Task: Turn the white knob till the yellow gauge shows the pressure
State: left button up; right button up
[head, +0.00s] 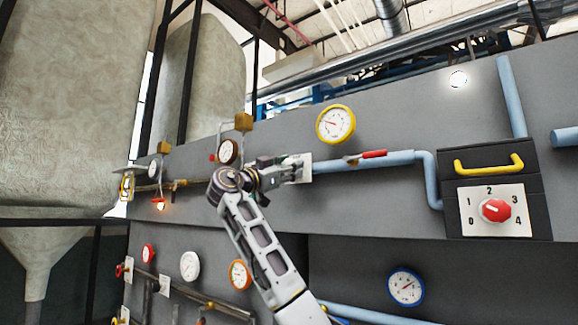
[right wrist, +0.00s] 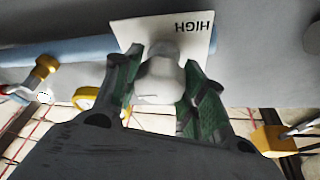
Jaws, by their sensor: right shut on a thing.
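The white knob (right wrist: 160,82) sits in front of a white plate (right wrist: 190,30) marked HIGH in the right wrist view. My right gripper (right wrist: 158,88) is shut on the knob, with a dark green finger on each side of it. In the head view my right gripper (head: 290,170) reaches the plate (head: 303,166) on the grey panel and hides the knob. The yellow gauge (head: 336,124) is above and right of the gripper. Its needle seems to point to the upper left; its figures are too small to read. My left gripper is not in view.
A blue pipe with a red-handled valve (head: 372,154) runs right from the plate. A dial box with a red knob (head: 495,210) and yellow handle (head: 489,165) is at the right. Other gauges include a blue one (head: 406,286) and an orange one (head: 240,275).

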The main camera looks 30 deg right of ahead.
jog(key=shift+m+g+p, duration=0.5)
jog(key=shift+m+g, duration=0.1)
jog(key=shift+m, duration=0.7)
jog(key=o, duration=1)
jog(key=shift+o, duration=0.2)
jog(key=shift+a, duration=0.15)
jog(key=v, duration=1.2)
jog(key=shift+w, duration=0.1)
